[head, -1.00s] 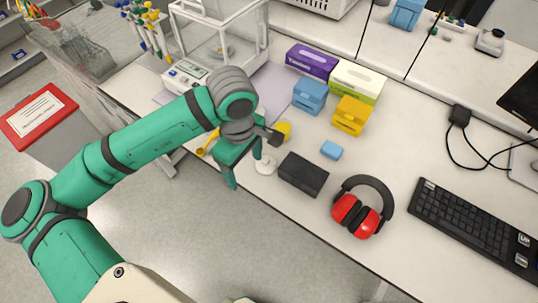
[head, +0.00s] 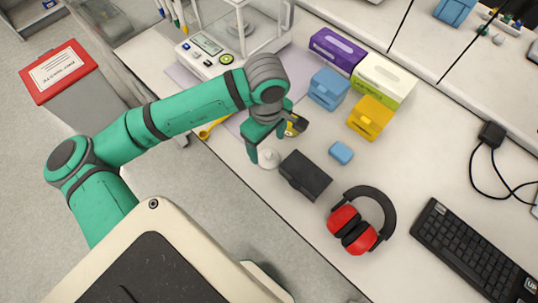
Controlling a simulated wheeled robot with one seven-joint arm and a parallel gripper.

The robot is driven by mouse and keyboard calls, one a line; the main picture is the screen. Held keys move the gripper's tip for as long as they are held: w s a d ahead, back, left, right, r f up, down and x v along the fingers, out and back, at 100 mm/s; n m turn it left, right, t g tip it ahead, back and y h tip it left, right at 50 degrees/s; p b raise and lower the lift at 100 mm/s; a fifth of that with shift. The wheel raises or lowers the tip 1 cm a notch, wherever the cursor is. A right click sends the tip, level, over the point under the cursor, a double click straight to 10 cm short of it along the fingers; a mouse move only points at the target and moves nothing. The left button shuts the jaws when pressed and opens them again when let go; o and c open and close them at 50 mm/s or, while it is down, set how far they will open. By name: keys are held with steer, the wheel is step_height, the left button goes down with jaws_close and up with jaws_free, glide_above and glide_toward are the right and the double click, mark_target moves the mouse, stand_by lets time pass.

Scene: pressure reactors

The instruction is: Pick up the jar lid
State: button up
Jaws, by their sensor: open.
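A small white round piece (head: 268,159), which looks like the jar lid, lies on the white bench near its front edge, left of a black box. My gripper (head: 266,148) points down with its green fingers apart, right at the white piece. One finger shows at the left of it. The other is partly hidden by the gripper body, and no contact can be made out.
The black box (head: 305,175) stands close to the right of my gripper. Blue (head: 328,88) and yellow (head: 370,117) boxes stand behind, with a small blue block (head: 341,152). Red ear muffs (head: 358,220) and a keyboard (head: 470,250) lie to the right. A balance (head: 215,50) stands at the back left.

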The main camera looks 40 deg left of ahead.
mark_target(268, 153)
steer(key=shift+d+f, duration=0.15)
steer(key=shift+f, duration=1.25)
steer(key=shift+d+f, duration=0.1)
steer(key=shift+f, duration=1.25)
steer(key=shift+w, duration=0.1)
steer(key=c, duration=1)
steer(key=shift+a, duration=0.1)
steer(key=shift+r, duration=0.1)
